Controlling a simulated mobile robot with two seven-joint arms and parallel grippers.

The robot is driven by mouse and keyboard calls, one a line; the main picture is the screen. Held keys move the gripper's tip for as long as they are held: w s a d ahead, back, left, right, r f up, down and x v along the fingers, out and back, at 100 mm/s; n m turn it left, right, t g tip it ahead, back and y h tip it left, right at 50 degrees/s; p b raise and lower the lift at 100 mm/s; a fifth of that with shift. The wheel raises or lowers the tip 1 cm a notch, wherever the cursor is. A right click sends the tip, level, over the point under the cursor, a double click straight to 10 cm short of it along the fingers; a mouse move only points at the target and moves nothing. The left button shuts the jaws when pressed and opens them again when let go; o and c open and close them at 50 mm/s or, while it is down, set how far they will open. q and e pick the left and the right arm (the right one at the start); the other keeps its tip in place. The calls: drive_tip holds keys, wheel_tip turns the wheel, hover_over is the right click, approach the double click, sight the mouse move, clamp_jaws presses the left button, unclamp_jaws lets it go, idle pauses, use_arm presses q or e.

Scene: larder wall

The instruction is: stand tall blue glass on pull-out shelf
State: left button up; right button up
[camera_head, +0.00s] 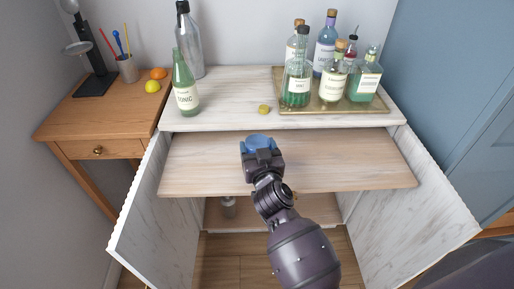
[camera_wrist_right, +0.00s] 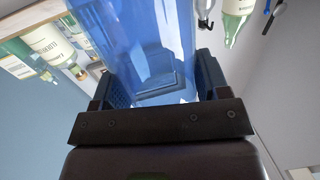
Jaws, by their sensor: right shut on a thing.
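The tall blue glass (camera_wrist_right: 135,45) is between the fingers of my right gripper (camera_wrist_right: 160,88), which is shut on it. In the head view only the glass's blue top (camera_head: 258,142) shows above my right gripper (camera_head: 262,155); the gripper and arm hide the rest. The glass is over the pull-out shelf (camera_head: 205,165), a pale wooden board drawn out from the white cabinet. I cannot tell whether its base touches the board. My left gripper is not in view.
Bottles stand on a brass tray (camera_head: 330,108) on the cabinet top. A green tonic bottle (camera_head: 185,90), a clear bottle (camera_head: 190,40) and a small yellow thing (camera_head: 263,109) are there too. Open cabinet doors (camera_head: 155,215) flank the shelf. The shelf is bare on both sides of my gripper.

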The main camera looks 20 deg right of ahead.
drive_tip(key=shift+f, duration=0.15)
drive_tip(key=o, duration=1.4)
drive_tip(key=shift+r, duration=0.25)
drive_tip(key=s+a, duration=0.1)
drive_tip(key=s, duration=1.1)
drive_tip(key=s+d+f+n+g, duration=0.1)
drive_tip(key=s+d+f+g, duration=0.2)
drive_tip(key=s+d+f, duration=0.3)
drive_tip(key=s+d+f+n+g+y, duration=0.1)
drive_tip(key=s+d+f+g, duration=0.2)
drive_tip(key=s+f, duration=0.6)
wheel_tip(320, 180, down, 3)
drive_tip(key=d, duration=0.2)
drive_tip(key=shift+d+g+y+p, duration=0.3)
drive_tip(key=shift+d+g+p, duration=0.1)
